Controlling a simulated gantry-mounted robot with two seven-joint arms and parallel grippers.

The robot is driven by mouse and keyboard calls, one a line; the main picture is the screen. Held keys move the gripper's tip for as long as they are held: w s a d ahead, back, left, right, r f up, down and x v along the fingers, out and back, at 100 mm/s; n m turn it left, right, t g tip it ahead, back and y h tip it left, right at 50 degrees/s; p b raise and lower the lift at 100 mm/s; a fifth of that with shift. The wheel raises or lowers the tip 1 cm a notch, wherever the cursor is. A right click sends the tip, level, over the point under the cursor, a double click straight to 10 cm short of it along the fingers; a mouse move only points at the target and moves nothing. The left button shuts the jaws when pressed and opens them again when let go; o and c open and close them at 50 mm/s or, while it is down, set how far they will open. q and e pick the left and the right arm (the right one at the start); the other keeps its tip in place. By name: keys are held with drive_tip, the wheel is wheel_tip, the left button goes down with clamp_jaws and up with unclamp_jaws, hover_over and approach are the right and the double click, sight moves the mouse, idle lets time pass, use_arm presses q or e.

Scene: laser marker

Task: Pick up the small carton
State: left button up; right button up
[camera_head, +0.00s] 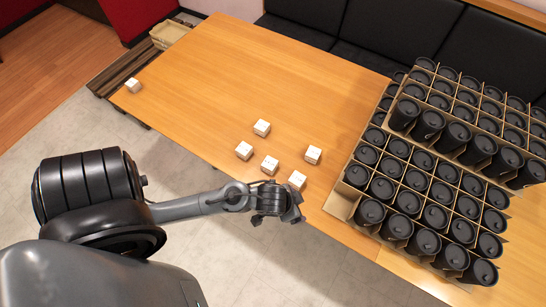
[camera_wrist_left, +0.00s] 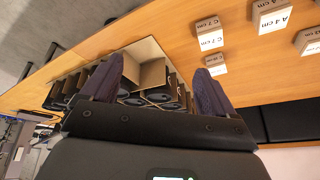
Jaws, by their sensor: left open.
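Several small white cartons lie on the wooden table. In the head view a loose group holds a back carton (camera_head: 262,127), a left one (camera_head: 244,150), a middle one (camera_head: 270,165), a right one (camera_head: 314,154) and a front one (camera_head: 297,180). Another carton (camera_head: 133,85) sits alone at the far left. My left gripper (camera_head: 292,208) is beside the front carton, near the table's front edge. In the left wrist view its fingers (camera_wrist_left: 158,82) are apart with nothing gripped. Cartons there read "C 7 cm" (camera_wrist_left: 211,33) and "A 4 cm" (camera_wrist_left: 272,15).
Divided cardboard crates (camera_head: 340,207) with black lidded cups stand stacked on the right of the table (camera_head: 215,75). Their open compartments (camera_wrist_left: 152,72) show beyond the fingers in the wrist view. A black bench (camera_head: 375,28) runs behind. The table's left half is mostly clear.

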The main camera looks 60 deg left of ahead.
use_arm(q)
drive_tip(key=w+a+f, duration=0.3)
drive_tip(key=w+f, duration=0.1)
drive_tip(key=w, duration=0.1)
drive_tip(key=n+g, duration=0.5)
drive_tip(key=n, duration=0.2)
approach(269, 164)
drive_tip(key=shift+s+d+f, duration=0.15)
drive_tip(key=shift+d+f, duration=0.1)
drive_tip(key=shift+d, duration=0.15)
drive_tip(key=shift+s+a+f+n, duration=0.15)
drive_tip(key=shift+a+f+n, duration=0.05)
drive_tip(key=shift+a+n, duration=0.2)
wheel_tip(269, 164, down, 4)
drive_tip(key=shift+f+b, duration=0.1)
drive_tip(key=shift+b, duration=0.75)
drive_tip(key=shift+w+f+b, duration=0.15)
drive_tip(key=shift+f+b, duration=0.35)
drive_tip(key=shift+f, duration=1)
drive_tip(key=shift+w+f+b, duration=0.15)
drive_tip(key=shift+f+b, duration=0.35)
drive_tip(key=shift+f, duration=0.95)
use_arm(e)
wheel_tip(269, 164, down, 2)
drive_tip(key=shift+f, duration=0.2)
